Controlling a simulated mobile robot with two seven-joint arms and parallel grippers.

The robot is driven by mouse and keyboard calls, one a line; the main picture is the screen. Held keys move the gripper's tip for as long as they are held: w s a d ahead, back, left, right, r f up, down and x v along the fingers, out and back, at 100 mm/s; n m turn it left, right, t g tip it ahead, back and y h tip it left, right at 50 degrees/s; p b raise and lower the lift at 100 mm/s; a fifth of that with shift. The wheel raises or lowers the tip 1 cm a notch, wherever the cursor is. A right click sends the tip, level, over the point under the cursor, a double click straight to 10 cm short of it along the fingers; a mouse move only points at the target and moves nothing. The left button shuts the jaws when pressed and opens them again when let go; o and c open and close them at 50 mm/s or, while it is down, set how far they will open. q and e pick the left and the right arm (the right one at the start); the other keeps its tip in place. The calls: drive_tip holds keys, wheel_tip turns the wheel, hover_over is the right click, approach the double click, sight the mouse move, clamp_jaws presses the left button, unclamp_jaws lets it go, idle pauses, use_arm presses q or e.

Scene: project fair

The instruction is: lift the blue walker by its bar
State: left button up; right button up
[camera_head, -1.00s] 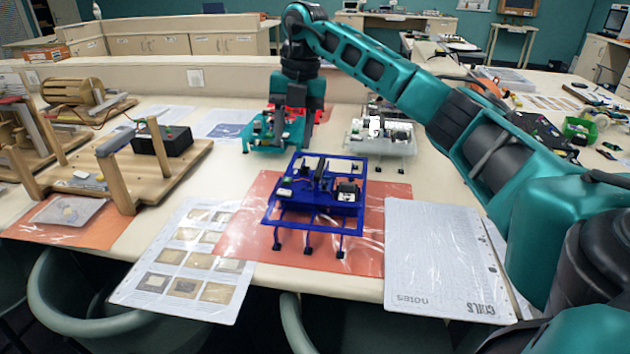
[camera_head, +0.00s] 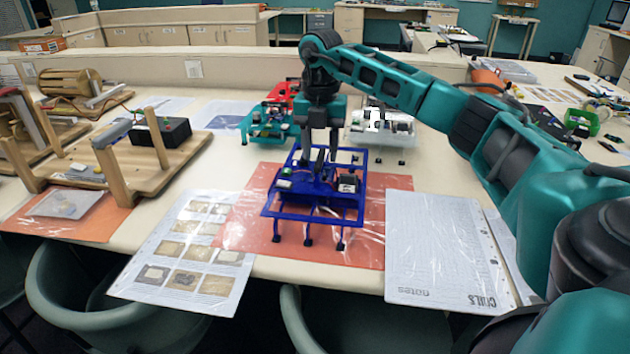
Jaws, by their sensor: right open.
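The blue walker (camera_head: 318,214) stands upright on an orange sheet (camera_head: 262,240) near the table's front edge. It is a flat blue frame on several short legs, with small electronic parts on top. My right gripper (camera_head: 320,158) points down over the walker's rear half, its fingers apart. The fingers overlap the rear of the frame in the picture, and I cannot tell whether they touch it or straddle a bar. The gripper hides part of the walker's back. My left gripper does not show.
A teal walker (camera_head: 266,125) stands behind to the left, with a red one (camera_head: 284,92) behind it. A white walker (camera_head: 380,132) stands behind to the right. Wooden projects (camera_head: 150,165) fill the left side. Printed sheets (camera_head: 440,245) lie on both sides of the orange sheet.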

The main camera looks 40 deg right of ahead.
wheel_tip(320, 180, down, 2)
drive_tip(key=shift+f, duration=0.2)
clamp_jaws()
idle(0.4)
